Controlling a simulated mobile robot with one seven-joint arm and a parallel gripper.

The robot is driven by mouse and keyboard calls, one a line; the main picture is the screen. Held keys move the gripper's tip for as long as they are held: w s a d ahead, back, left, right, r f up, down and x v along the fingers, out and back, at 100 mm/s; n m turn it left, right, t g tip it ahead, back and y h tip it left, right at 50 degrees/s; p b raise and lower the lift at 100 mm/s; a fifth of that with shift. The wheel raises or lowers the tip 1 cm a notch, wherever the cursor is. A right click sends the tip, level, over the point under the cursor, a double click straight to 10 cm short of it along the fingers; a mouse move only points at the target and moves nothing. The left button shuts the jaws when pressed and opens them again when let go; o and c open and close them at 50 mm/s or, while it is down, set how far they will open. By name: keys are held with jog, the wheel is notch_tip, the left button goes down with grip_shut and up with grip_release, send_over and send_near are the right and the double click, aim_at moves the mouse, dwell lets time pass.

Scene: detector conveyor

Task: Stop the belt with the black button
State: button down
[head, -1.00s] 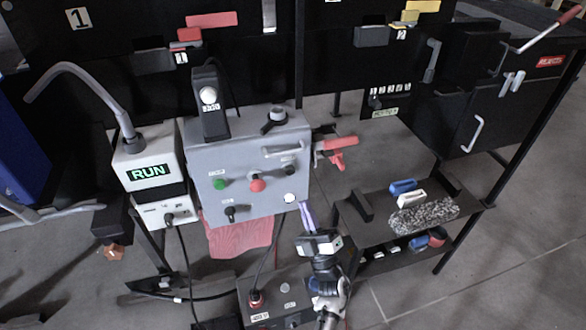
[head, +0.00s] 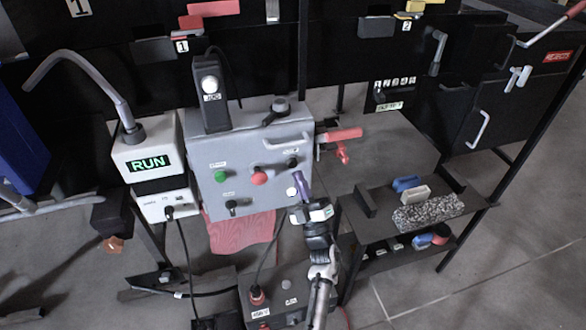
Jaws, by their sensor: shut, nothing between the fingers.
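The grey control box (head: 243,155) stands at the middle left. On its front are a green button (head: 221,177), a red button (head: 259,178), a white round button or lamp (head: 291,193) and a black button (head: 292,162) at the upper right under a small label. A black switch or knob (head: 232,206) is at the lower left. My gripper (head: 299,178) is shut and empty, its purple fingers pointing up at the panel's right side. The tips are just below the black button; I cannot tell whether they touch the panel.
A grey lever handle (head: 280,143) crosses the box's upper right. A red-handled clamp (head: 343,135) sticks out to its right. A black box (head: 210,95) with a white button stands on top. Cables hang below.

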jog(key=shift+w+a, duration=0.2)
jog(key=shift+w, duration=0.3)
jog(key=shift+b, duration=0.3)
dwell(1.4)
jog(key=shift+w+a+b, duration=0.1)
jog(key=shift+w+b, duration=0.2)
jog(key=shift+w, duration=0.1)
jog(key=shift+w+a+b, duration=0.2)
jog(key=shift+w+b, duration=0.2)
jog(key=shift+w, duration=0.05)
dwell(0.6)
dwell(0.3)
jog(key=shift+s+d+p, duration=0.3)
jog(key=shift+s, duration=0.6)
